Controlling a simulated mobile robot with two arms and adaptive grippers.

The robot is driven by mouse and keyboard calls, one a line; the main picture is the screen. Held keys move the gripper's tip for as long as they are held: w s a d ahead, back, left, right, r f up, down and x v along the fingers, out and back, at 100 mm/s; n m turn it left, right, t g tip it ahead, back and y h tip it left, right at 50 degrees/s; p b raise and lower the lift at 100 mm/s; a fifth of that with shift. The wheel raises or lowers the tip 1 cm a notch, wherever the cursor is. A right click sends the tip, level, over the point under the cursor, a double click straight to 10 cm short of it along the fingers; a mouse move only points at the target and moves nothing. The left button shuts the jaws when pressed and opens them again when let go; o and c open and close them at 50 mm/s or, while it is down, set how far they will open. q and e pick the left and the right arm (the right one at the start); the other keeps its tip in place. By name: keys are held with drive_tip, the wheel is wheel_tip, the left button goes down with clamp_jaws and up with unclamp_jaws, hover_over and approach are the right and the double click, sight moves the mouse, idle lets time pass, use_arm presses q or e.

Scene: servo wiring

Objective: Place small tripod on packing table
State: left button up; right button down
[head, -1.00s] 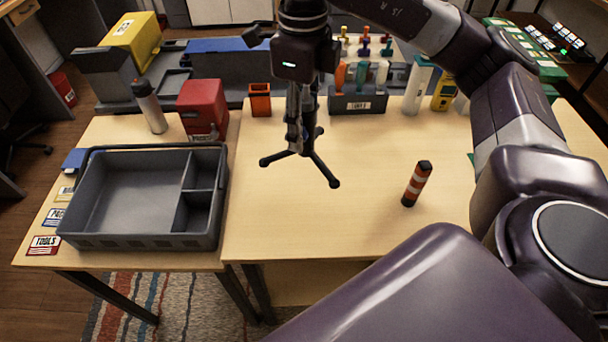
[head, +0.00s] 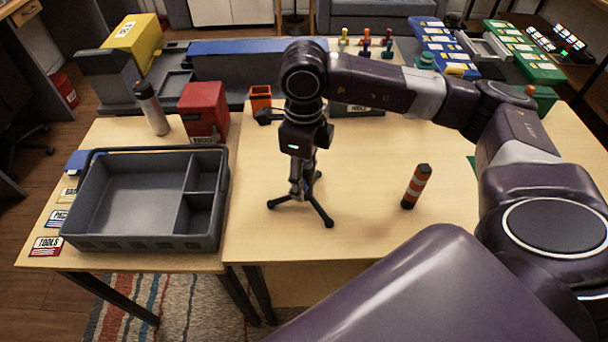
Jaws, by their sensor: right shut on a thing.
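The small black tripod (head: 318,210) is upright with its legs spread, over the left part of the wooden packing table (head: 360,235). Its feet look at or very near the tabletop; I cannot tell whether they touch. My right gripper (head: 298,182) points down from above and is shut on the tripod's upper part, which it mostly hides. My left gripper is not in view.
The table's front middle is clear.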

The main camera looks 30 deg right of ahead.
drive_tip(key=shift+f, duration=0.1)
drive_tip(key=c, duration=1)
unclamp_jaws()
drive_tip(key=shift+c, duration=0.2)
drive_tip(key=shift+r, duration=0.3)
wheel_tip(320, 180, up, 10)
drive_tip(key=shift+r+b, duration=0.1)
drive_tip(key=shift+b, duration=0.85)
drive_tip(key=shift+r, duration=0.8)
